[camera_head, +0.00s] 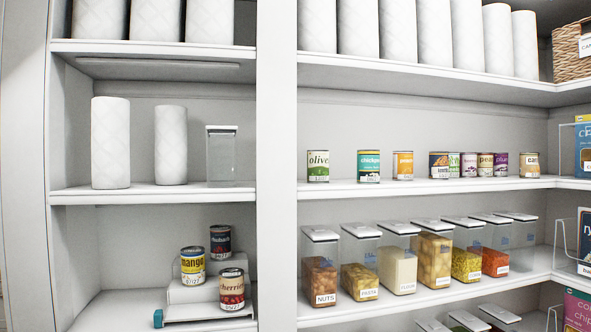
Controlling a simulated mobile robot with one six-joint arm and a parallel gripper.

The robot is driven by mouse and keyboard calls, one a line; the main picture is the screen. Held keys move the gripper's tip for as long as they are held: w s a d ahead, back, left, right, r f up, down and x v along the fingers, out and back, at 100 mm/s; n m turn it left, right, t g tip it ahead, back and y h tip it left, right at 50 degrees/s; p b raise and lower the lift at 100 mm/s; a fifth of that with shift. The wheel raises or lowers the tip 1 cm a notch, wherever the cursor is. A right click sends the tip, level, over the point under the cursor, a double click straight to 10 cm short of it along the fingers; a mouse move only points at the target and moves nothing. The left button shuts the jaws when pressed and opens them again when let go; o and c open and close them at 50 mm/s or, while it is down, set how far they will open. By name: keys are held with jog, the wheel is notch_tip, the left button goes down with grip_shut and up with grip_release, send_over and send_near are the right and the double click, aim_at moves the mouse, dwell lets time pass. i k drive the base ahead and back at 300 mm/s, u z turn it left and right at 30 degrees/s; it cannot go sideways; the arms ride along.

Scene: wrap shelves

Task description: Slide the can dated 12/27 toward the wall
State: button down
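Short cans stand upright along the middle right shelf (340,187): a green-and-white olive can (318,160), a teal chickpea can (369,162), an orange-and-white can (403,160), a close group including a dark-blue can (439,162) and a purple can (500,160), and an orange-lidded-label can (529,160) at the right. On a stepped white riser at lower left are a yellow mango can (193,265), a dark can (220,240) and a red cherries can (231,290). My gripper is not in view.
Clear containers (320,270) of dry food fill the shelf below. White paper rolls (110,140) stand at left and along the top. A white post (276,170) divides the shelves. A wicker basket (571,52) is at upper right. Gaps separate the left cans on the middle shelf.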

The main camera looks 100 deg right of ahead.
aim_at(318, 161)
jog(key=z, duration=0.05)
jog(key=i, duration=0.55)
jog(key=u, duration=0.25)
jog(key=k, duration=0.15)
jog(key=z, duration=2.8)
jog(key=i, duration=0.55)
